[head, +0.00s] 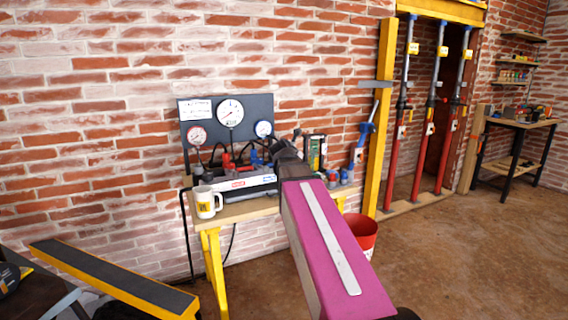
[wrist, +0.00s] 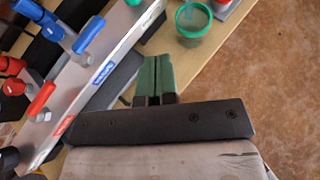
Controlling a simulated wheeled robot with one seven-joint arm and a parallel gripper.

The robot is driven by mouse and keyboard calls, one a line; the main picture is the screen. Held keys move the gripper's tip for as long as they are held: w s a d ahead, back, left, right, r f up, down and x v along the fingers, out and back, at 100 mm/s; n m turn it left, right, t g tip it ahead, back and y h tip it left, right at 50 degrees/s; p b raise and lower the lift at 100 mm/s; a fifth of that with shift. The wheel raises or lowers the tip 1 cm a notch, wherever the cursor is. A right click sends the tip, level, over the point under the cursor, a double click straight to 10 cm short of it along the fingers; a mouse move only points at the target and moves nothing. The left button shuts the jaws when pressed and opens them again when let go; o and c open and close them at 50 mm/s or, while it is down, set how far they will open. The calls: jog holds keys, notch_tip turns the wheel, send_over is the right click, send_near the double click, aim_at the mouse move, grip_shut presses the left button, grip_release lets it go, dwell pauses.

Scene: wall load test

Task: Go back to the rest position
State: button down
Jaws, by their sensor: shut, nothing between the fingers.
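My gripper (wrist: 154,82) shows in the wrist view with its green fingers shut together and nothing between them. It is above the edge of the wooden bench, beside the grey valve manifold (wrist: 82,88) with red and blue handles. In the head view my pink arm link reaches up to the bench (head: 232,212), and its dark end is at the right end of the manifold (head: 238,182). The fingertips are hard to make out there. I cannot tell from these frames whether the gripper touches anything.
A gauge panel (head: 228,118) rises behind. A red bucket (head: 362,232) stands right of the bench. A green cup (wrist: 193,24) is near the fingers. Red props (head: 433,150) stand farther right. Floor at right is free.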

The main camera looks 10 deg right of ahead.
jog(key=s+a+f+m+g+y, duration=0.2)
jog(key=s+f+m, duration=0.5)
jog(key=f, duration=0.5)
jog(key=s+a+f+m+g+y, duration=0.2)
jog(key=s+a+f+m+g, duration=0.2)
jog(key=s+f+m, duration=0.3)
jog(key=s+a+f+m+g+y, duration=0.2)
jog(key=s+a+f+m+g, duration=0.2)
jog(key=f+m, duration=1.1)
jog(key=shift+s+a+f+y, duration=0.35)
jog(key=shift+s+f, duration=0.95)
jog(key=shift+s, duration=0.45)
